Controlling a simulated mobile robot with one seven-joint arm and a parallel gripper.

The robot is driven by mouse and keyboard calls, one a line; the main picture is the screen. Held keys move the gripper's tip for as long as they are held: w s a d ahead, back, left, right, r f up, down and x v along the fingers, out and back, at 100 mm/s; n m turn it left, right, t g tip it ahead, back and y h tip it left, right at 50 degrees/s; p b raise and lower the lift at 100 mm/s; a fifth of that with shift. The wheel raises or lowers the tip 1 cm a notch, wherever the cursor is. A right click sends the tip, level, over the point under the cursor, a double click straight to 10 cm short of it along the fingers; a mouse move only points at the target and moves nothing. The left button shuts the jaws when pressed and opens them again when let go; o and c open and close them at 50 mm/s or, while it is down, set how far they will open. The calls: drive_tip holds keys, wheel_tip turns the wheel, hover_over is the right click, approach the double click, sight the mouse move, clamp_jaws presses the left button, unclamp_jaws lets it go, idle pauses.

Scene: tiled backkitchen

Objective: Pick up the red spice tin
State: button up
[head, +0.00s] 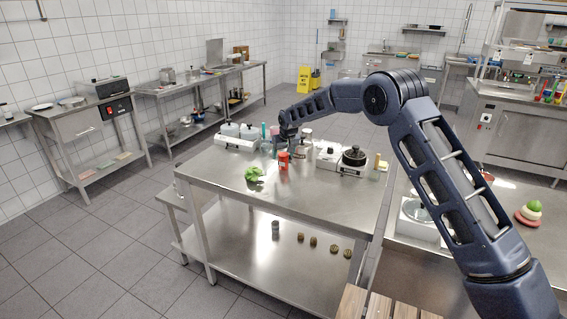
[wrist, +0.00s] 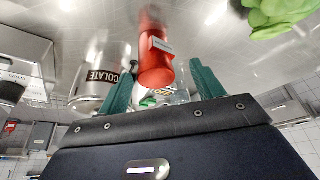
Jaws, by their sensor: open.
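The red spice tin (head: 283,161) stands upright on the steel table in the middle of the head view. In the wrist view the red tin (wrist: 155,55) shows between and just beyond the two green fingers, with a small label on its side. My gripper (wrist: 162,85) is open, and no contact with the tin is visible. In the head view my gripper (head: 282,143) is at the tin's far side, close to it, and its fingers are hard to make out there.
A steel canister (wrist: 98,75) with a dark label stands close beside one finger. Green leaves (head: 254,173) lie left of the tin on the table (head: 310,195). A scale with a dark pot (head: 354,157) stands to the right. The table's front is clear.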

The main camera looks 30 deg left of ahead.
sight(283, 161)
drive_tip(key=shift+d+x, duration=0.15)
drive_tip(key=shift+x, duration=1.35)
drive_tip(key=shift+d+x, duration=0.1)
drive_tip(key=shift+x, duration=1.4)
drive_tip(key=shift+w, duration=0.2)
drive_tip(key=c, duration=1.1)
